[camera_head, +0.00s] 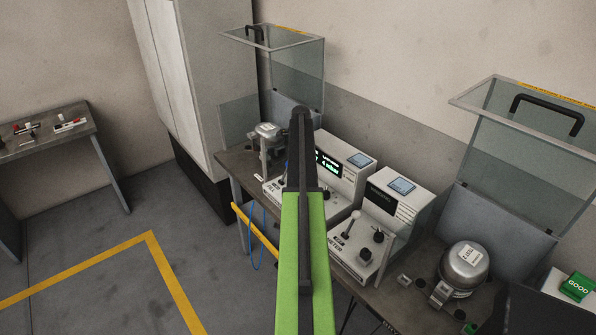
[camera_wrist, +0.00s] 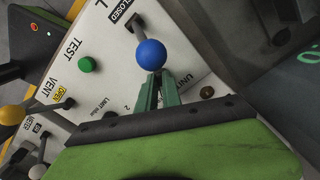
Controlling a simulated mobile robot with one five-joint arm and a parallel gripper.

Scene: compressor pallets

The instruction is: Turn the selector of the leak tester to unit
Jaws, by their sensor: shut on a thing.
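The leak tester's white panel (camera_wrist: 105,65) fills the left and middle of the wrist view, with printed words TEST, VENT, CLOSED, LIMIT VALUE and UNIT. My gripper (camera_wrist: 157,82) is shut on the selector, among the UNIT and LIMIT VALUE labels. The selector is hidden by the jaws and by a blue ball lever (camera_wrist: 150,54) just beyond the fingertips; its pointing direction cannot be told. In the head view my arm covers part of the leak tester with the lit display (camera_head: 345,170), and my gripper is hidden behind it.
A green button (camera_wrist: 86,64) and a yellow ball lever (camera_wrist: 12,115) are on the panel. A second tester (camera_head: 395,205) with a dark display stands to the right, then a metal compressor (camera_head: 464,268). Raised clear guards (camera_head: 295,75) rise behind. The floor (camera_head: 90,240) at left is clear.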

